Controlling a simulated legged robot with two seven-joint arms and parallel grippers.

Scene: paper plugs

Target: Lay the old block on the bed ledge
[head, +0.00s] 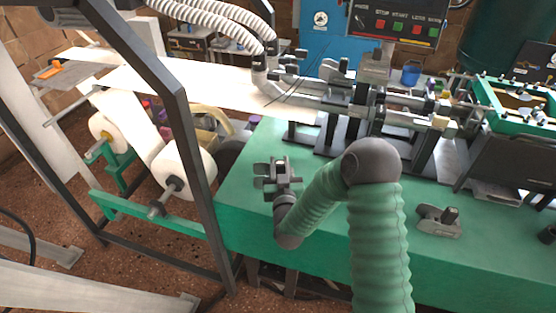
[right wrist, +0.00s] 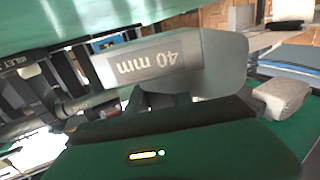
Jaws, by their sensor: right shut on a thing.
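A grey block marked "40 mm" (right wrist: 165,62), its text upside down, fills the middle of the right wrist view. I take it for the old block. My right gripper (head: 278,176) is shut on it, above the left part of the green machine bed (head: 245,200). In the head view the grey block and the dark gripper are hard to tell apart. Which strip of the bed is the ledge I cannot tell for sure. My left gripper is not in view.
A grey piece with a dark knob (head: 438,222) lies on the bed at right. The machine's shafts and clamps (head: 345,95) line the back. A dark frame post (head: 195,170) and a paper roll (head: 185,172) stand at left. The bed's front left is clear.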

